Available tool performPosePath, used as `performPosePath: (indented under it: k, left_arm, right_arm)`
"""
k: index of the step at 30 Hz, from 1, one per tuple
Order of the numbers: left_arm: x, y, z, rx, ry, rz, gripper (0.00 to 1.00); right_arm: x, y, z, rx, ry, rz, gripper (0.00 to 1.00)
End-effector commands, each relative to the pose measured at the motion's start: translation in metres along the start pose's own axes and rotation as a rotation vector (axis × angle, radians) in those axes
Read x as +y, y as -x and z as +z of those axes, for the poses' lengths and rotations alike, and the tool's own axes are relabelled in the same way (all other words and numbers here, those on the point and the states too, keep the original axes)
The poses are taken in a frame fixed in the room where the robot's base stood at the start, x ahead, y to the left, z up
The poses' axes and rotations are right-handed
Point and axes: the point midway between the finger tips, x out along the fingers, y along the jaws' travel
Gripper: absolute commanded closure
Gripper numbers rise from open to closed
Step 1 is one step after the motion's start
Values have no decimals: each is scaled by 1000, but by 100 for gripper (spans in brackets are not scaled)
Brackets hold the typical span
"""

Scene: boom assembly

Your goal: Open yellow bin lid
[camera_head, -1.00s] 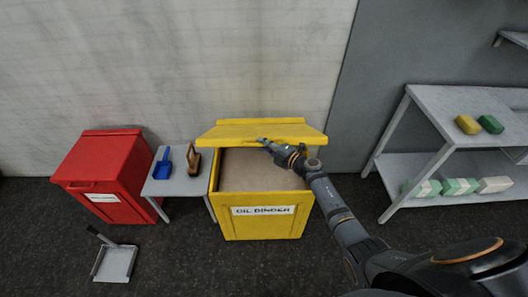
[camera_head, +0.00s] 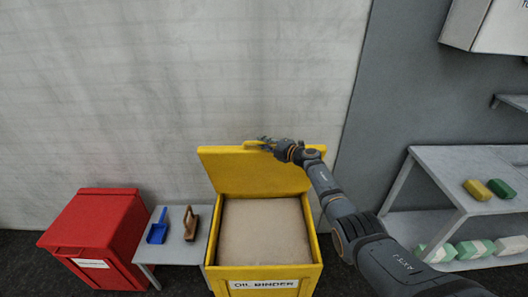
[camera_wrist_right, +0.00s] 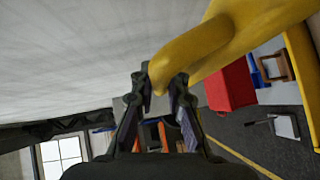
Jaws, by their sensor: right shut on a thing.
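The yellow bin (camera_head: 312,243) stands against the wall with "OIL BINDER" on its front label. Its lid (camera_head: 245,172) is raised steeply, tilted back toward the wall, and the tan fill (camera_head: 262,232) shows inside. My right gripper (camera_head: 266,144) is at the lid's upper edge, shut on it. My left gripper is not in view.
A red bin (camera_head: 98,232) stands at the left. A small grey table (camera_head: 178,250) between the bins holds a blue scoop (camera_head: 158,227) and a brown brush (camera_head: 191,222). A grey shelf (camera_head: 470,165) with sponges and boxes stands at the right.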

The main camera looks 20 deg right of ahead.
Motion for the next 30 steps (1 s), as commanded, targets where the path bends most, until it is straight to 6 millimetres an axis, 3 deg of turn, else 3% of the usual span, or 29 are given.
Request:
performPosePath:
  k: [14, 15, 19, 30]
  left_arm:
    - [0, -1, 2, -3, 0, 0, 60]
    - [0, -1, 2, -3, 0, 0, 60]
    - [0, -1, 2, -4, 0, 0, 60]
    - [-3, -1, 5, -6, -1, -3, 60]
  right_arm:
    - [1, -2, 2, -1, 1, -2, 100]
    - [1, -2, 2, -1, 1, -2, 82]
    - [1, -2, 2, -1, 1, -2, 65]
    - [0, 0, 2, -1, 0, -2, 63]
